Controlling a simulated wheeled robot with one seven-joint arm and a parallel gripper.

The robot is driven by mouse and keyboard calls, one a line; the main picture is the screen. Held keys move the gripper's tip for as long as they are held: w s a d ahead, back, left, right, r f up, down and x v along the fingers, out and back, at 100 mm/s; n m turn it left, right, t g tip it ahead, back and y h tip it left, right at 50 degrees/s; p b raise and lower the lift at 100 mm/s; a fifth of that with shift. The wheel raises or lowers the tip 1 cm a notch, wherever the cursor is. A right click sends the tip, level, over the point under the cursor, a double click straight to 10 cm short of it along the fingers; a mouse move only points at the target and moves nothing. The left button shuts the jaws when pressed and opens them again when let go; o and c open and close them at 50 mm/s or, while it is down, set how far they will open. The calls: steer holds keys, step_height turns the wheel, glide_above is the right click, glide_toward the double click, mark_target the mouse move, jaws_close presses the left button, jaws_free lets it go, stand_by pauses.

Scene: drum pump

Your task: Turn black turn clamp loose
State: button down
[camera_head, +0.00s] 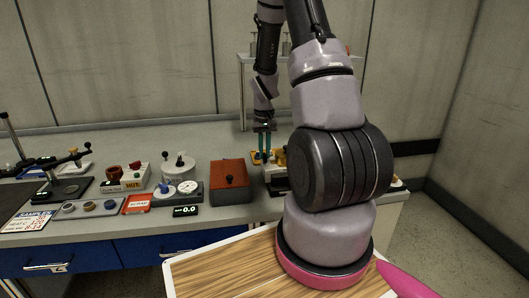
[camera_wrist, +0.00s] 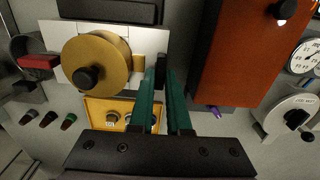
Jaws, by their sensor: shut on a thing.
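My gripper (camera_wrist: 161,72) points at the pump with its two green fingers close together. A small black piece, which looks like the black turn clamp (camera_wrist: 162,63), shows between the fingertips at the right side of the brass drum, and the fingers are shut on it. Its lower part is hidden by the fingers. The brass drum (camera_wrist: 108,62) has a black knob (camera_wrist: 86,78) on its face and sits on a white base (camera_wrist: 54,36). In the head view my gripper (camera_head: 262,158) is at the back of the bench, and my arm hides much of the pump.
A red-orange box (camera_wrist: 238,45) stands close to the right of my fingers; it also shows in the head view (camera_head: 229,187). A yellow tray (camera_wrist: 95,104) with round parts lies just below the drum. A gauge (camera_wrist: 305,55) and a dial (camera_wrist: 290,117) are at the far right.

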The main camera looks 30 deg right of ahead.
mark_target(265, 154)
steer(key=c, duration=0.9)
jaws_free()
steer(key=shift+r, duration=0.15)
step_height(265, 154, up, 11)
steer(key=shift+f, duration=0.2)
